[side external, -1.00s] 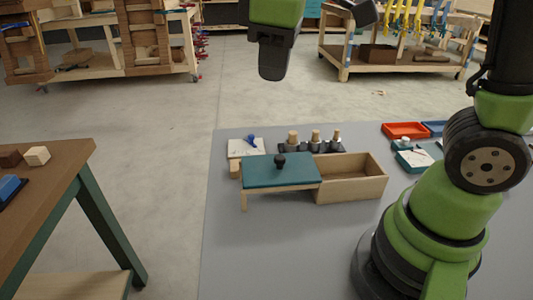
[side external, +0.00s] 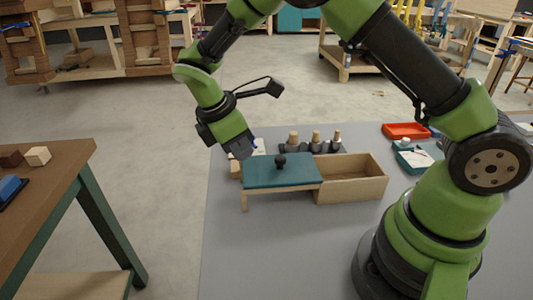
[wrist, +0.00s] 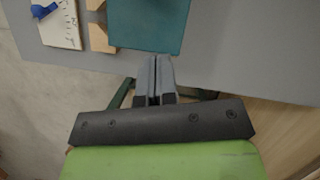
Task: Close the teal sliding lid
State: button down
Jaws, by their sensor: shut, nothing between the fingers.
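The teal lid (side external: 262,177) with a black knob (side external: 280,160) on top lies to the left of the open wooden box (side external: 352,186), over a wooden support leg. The box interior shows open and empty. In the wrist view the teal lid (wrist: 150,22) shows at the top, with part of it out of frame. My gripper (side external: 244,150) is shut and empty, pointing down near the lid's left back corner. In the wrist view my gripper (wrist: 155,62) has its fingers together, at the lid's near edge in the picture. I cannot tell whether it touches the lid.
Several pegs (side external: 315,142) stand in a dark holder behind the box. A white card (wrist: 60,25) with a blue item (wrist: 44,10) lies beside the lid. A red tray (side external: 405,131) and a teal tray (side external: 412,163) are at right. The table front is clear.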

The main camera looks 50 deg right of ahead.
aim_at(258, 176)
jog(key=x, duration=0.3)
jog(key=shift+s+d+f, duration=0.1)
jog(key=shift+s+f, duration=0.05)
jog(key=shift+f, duration=0.2)
jog(key=shift+s+d+r, duration=0.1)
jog(key=shift+s+d, duration=0.15)
jog(key=shift+d, duration=0.3)
jog(key=shift+s+d+r, duration=0.1)
jog(key=shift+s+d, duration=0.2)
jog(key=shift+d, duration=0.3)
jog(key=shift+s+d, duration=0.3)
jog(key=shift+d, duration=0.3)
jog(key=s+d, duration=1.1)
jog(key=shift+s+d, duration=0.3)
